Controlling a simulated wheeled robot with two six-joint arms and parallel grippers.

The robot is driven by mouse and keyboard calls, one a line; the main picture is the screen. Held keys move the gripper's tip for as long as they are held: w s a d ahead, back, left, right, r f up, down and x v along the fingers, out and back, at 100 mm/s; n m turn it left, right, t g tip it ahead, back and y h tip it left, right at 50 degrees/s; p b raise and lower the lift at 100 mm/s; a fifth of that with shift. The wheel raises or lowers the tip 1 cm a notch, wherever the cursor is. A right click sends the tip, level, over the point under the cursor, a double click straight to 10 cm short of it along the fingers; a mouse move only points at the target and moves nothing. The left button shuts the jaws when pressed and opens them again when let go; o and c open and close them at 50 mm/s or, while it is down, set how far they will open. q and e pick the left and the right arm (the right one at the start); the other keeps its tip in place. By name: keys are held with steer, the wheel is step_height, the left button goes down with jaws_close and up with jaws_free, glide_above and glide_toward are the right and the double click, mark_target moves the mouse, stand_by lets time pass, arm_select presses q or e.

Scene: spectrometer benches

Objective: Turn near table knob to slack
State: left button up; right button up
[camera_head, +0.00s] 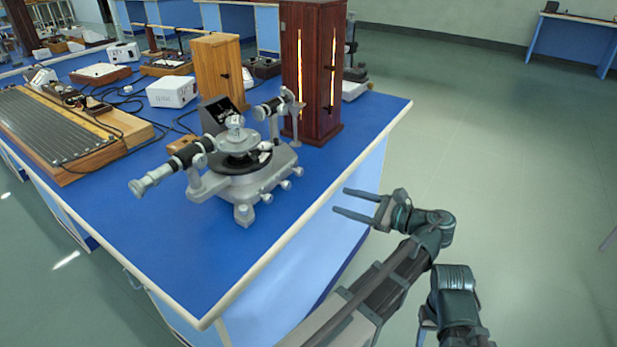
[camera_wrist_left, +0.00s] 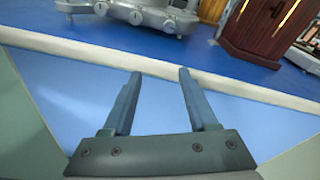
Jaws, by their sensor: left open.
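A grey metal spectrometer (camera_head: 240,165) stands on the blue bench top (camera_head: 190,250), with a round table on top. Several small silver knobs (camera_head: 267,198) stick out low on its near right side. Knobs (camera_wrist_left: 136,17) also show at the top of the left wrist view. I cannot tell which is the near table knob. My left gripper (camera_head: 340,200) is open and empty, just off the bench's right edge, apart from the knobs. In the left wrist view its fingers (camera_wrist_left: 160,73) point toward the bench edge. My right arm (camera_head: 455,300) shows at lower right; its jaw state is unclear.
A dark red wooden cabinet (camera_head: 313,70) with lit slits stands behind the spectrometer. A lighter wooden box (camera_head: 217,75), a white box (camera_head: 172,92) and a ribbed board (camera_head: 60,130) stand farther left. The bench front is bare. Open floor (camera_head: 500,170) lies to the right.

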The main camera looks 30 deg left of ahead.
mark_target(302, 173)
arm_select(q)
steer(key=shift+m+y, duration=0.4)
steer(key=shift+y, duration=0.3)
steer(key=a+r, duration=0.1)
steer(key=a, duration=0.3)
steer(key=w+a+r, duration=0.1)
steer(key=a, duration=0.7)
steer(key=shift+w+a+r, duration=0.15)
steer(key=shift+w+r, duration=0.15)
steer(key=shift+r, duration=0.1)
steer(key=shift+c, duration=0.3)
jaws_close()
